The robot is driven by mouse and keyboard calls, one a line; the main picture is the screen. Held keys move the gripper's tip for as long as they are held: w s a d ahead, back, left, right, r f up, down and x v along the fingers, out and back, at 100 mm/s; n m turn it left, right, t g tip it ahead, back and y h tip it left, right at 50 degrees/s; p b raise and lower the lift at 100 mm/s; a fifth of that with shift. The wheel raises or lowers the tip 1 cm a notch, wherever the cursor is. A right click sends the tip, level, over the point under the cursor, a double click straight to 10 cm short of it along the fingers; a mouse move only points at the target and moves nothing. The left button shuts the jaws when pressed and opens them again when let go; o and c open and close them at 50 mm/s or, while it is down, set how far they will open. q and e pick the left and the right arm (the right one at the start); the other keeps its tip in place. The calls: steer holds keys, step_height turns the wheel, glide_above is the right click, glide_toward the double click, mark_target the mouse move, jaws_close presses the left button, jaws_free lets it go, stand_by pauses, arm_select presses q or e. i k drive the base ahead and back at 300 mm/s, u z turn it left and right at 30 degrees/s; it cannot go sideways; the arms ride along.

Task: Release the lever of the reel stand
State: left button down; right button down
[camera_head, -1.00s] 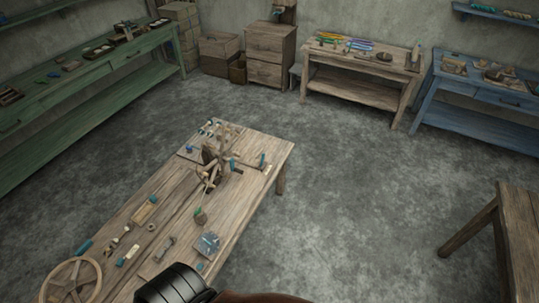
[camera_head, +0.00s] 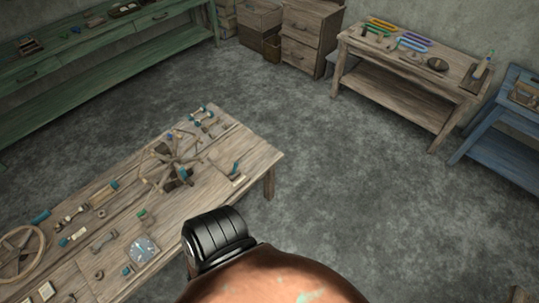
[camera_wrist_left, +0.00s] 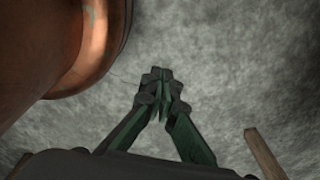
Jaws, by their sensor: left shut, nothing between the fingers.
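The wooden reel stand (camera_head: 177,163), with spoke-like arms, stands near the far end of the wooden worktable (camera_head: 258,141) in the head view. Its lever is too small to tell apart. My left gripper shows only in the left wrist view (camera_wrist_left: 161,76). Its green fingers are shut with nothing between them, above bare grey floor. The reel stand is not in the wrist view. A copper and black arm part of mine fills the bottom middle of the head view, beside the table's right edge. My right gripper is not in view.
Small tools, spools and a wooden wheel (camera_head: 22,252) lie on the worktable. A green bench (camera_head: 95,62) stands at the upper left, a wooden bench (camera_head: 408,72) and a blue table (camera_head: 505,135) at the upper right. The floor between is clear. A wooden bar (camera_wrist_left: 263,153) shows in the wrist view.

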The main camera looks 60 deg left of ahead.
mark_target(235, 164)
steer(key=i, duration=1.8)
steer(key=u, duration=2.6)
